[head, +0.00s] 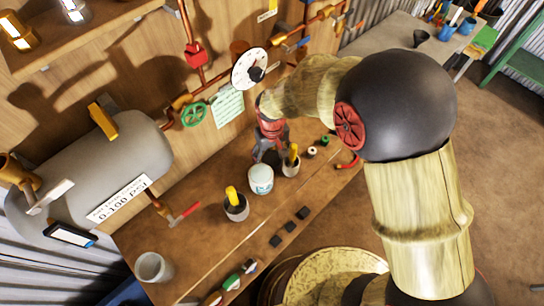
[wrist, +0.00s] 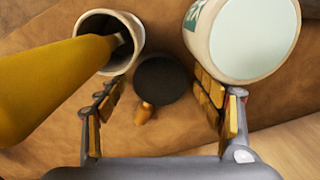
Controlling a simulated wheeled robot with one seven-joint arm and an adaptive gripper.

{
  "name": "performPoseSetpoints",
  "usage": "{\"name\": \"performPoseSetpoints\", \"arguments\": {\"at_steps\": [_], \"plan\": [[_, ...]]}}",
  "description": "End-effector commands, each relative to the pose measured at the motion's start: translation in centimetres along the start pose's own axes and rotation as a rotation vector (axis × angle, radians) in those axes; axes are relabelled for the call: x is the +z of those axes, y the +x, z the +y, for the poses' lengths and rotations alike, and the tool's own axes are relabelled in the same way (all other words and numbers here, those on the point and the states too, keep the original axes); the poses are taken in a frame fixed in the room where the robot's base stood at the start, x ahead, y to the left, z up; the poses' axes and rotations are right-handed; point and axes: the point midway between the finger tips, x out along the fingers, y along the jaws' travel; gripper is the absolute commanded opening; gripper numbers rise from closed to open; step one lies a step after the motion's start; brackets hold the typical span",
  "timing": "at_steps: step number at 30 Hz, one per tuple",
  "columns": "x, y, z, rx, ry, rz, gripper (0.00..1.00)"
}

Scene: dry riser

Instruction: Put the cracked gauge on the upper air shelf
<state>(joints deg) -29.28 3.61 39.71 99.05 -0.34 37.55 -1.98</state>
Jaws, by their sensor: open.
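My gripper (head: 270,156) points down over the wooden bench (head: 200,226), close to a white jar. In the wrist view my gripper (wrist: 165,108) is open, with nothing between its finger pads. A small round black thing with a short brass stem (wrist: 162,80) lies on the bench ahead of the fingertips; it looks like a gauge, but no crack shows. I cannot make it out in the head view. A wooden shelf (head: 95,44) is at the upper left on the wall; whether it is the upper air shelf I cannot tell.
The white jar (head: 261,179) stands between two cups with yellow-handled tools (head: 236,208) (head: 291,164). A white dial (head: 246,68) and green valve wheel (head: 194,115) are on the wall pipes. A grey tank (head: 95,170) is at left. Small dark blocks (head: 290,226) lie near the bench edge.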

Motion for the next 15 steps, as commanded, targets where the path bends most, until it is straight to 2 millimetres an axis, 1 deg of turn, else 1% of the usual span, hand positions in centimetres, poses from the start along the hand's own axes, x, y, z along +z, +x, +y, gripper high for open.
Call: {"name": "performPoseSetpoints", "arguments": {"at_steps": [5, 8, 11, 15], "plan": [[0.0, -0.2, 0.0, 0.000, 0.000, 0.000, 0.68], [0.0, -0.9, 0.0, 0.000, 0.000, 0.001, 0.68], [-0.1, -2.5, 0.0, 0.000, 0.000, 0.004, 0.68], [-0.1, -5.4, 0.0, 0.000, 0.000, 0.004, 0.68]]}}
